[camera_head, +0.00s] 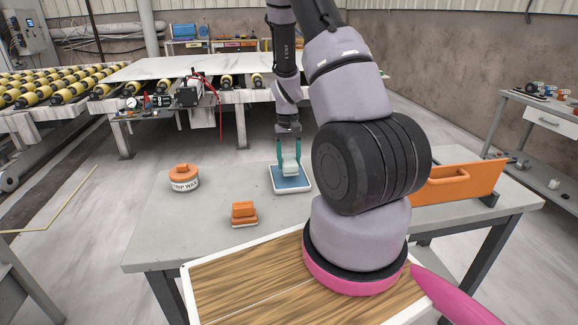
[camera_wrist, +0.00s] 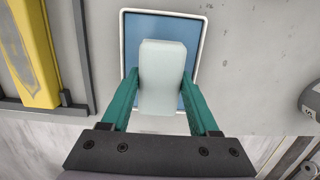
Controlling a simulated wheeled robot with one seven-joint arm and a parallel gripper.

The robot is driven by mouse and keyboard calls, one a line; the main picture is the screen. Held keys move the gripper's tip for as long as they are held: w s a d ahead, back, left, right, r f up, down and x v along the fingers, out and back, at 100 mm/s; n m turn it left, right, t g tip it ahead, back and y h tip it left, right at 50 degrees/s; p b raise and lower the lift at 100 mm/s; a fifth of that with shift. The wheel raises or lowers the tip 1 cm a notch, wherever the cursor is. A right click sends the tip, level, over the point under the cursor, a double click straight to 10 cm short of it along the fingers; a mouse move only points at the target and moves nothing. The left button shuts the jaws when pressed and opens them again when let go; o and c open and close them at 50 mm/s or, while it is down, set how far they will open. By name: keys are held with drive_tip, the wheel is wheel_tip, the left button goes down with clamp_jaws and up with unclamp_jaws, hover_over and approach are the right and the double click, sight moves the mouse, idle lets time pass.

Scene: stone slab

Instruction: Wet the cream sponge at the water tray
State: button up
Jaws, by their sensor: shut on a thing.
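The tray (camera_head: 276,190) is a shallow blue-floored rectangle with a white rim on the grey table. In the wrist view, the sponge (camera_wrist: 162,60) is pinched between the fingertips of my gripper (camera_wrist: 161,85) and covers the middle and near part of the tray (camera_wrist: 125,30). I cannot tell whether the sponge's lower face touches the water or the tray floor.
An orange-lidded wax tin (camera_head: 184,179) and an orange block (camera_head: 243,214) stand left of the tray on the grey table (camera_head: 160,235). An orange panel with a handle (camera_head: 458,181) stands upright at the right. Rollers (camera_head: 40,90) and a pale slab (camera_head: 170,68) lie behind.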

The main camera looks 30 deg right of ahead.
sight(289, 160)
drive_tip(key=shift+r, duration=2.15)
